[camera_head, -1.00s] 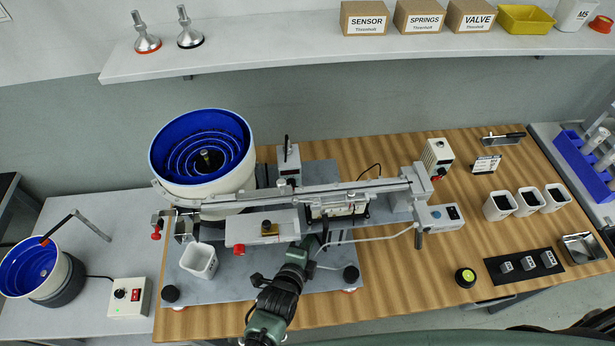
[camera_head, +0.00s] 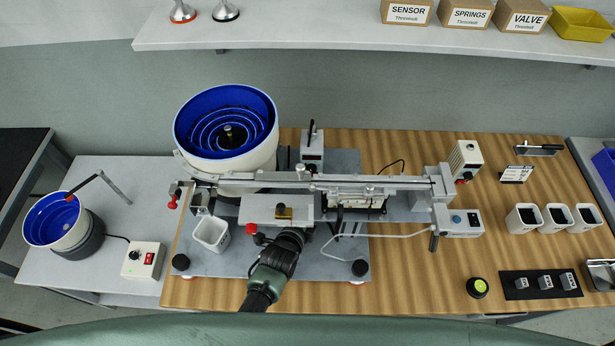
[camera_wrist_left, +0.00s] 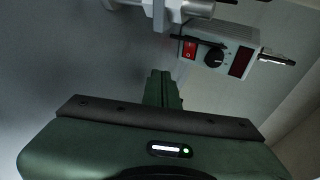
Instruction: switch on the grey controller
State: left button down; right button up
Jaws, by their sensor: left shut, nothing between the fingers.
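The grey controller (camera_wrist_left: 222,57) shows in the left wrist view at upper right, with a red rocker switch (camera_wrist_left: 189,49), a black knob (camera_wrist_left: 214,57) and a dark display. In the head view, the small grey box (camera_head: 312,150) behind the gantry rail appears to be this controller. My left gripper (camera_wrist_left: 163,78) is shut and empty; its fingers point towards the controller, apart from it and below its switch in the wrist picture. In the head view, my left arm reaches in from the bottom centre and its fingertips are hidden. My right gripper is not in view.
The gantry rail (camera_head: 330,181) crosses in front of the grey box. A blue bowl feeder (camera_head: 228,125) stands to its left. Another box with a red switch (camera_head: 144,261) stands on the left table.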

aim_at(307, 190)
pick_arm(q)
jog(key=w, duration=0.1)
jog(key=w+b, duration=0.1)
jog(key=w, duration=0.1)
jog(key=w+b, duration=0.1)
jog(key=w, duration=0.1)
jog(key=shift+w+a+f, duration=0.1)
jog(key=shift+w+a, duration=0.15)
jog(key=shift+a, duration=0.1)
jog(key=shift+w, duration=0.4)
dwell(1.2)
jog(key=shift+w, duration=0.1)
jog(key=shift+w+a, duration=0.1)
jog(key=shift+w, duration=0.2)
jog(key=shift+w+b, duration=0.3)
jog(key=shift+b, duration=0.05)
dwell(0.5)
dwell(0.4)
